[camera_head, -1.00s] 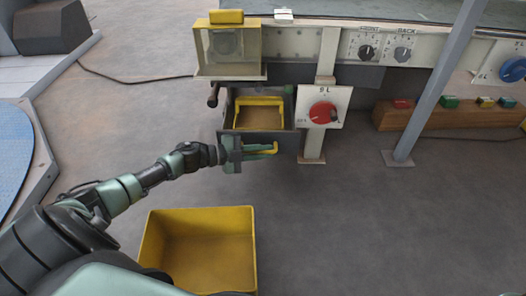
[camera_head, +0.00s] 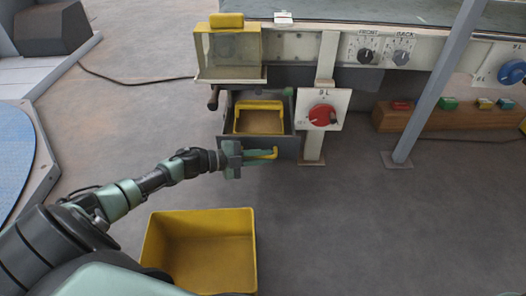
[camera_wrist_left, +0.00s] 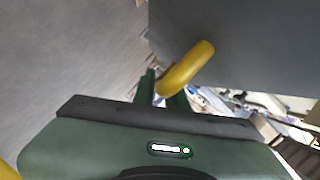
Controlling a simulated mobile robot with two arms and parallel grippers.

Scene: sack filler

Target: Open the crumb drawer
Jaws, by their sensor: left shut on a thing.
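The crumb drawer (camera_head: 286,146) is a grey box pulled out below the machine, with a yellow-rimmed tray (camera_head: 260,118) inside it. Its yellow handle (camera_head: 266,154) is on the front face and also shows in the left wrist view (camera_wrist_left: 192,66). My left gripper (camera_head: 250,156) is shut on the handle from the left. In the left wrist view, the green fingers (camera_wrist_left: 161,92) are around the handle's near end, and the grey drawer front (camera_wrist_left: 240,35) is behind it. My right gripper is not in view.
A yellow bin (camera_head: 200,245) stands on the floor in front of the drawer. A red knob panel (camera_head: 339,98) is right of the drawer. A grey post (camera_head: 433,85) stands farther right. The floor at centre right is clear.

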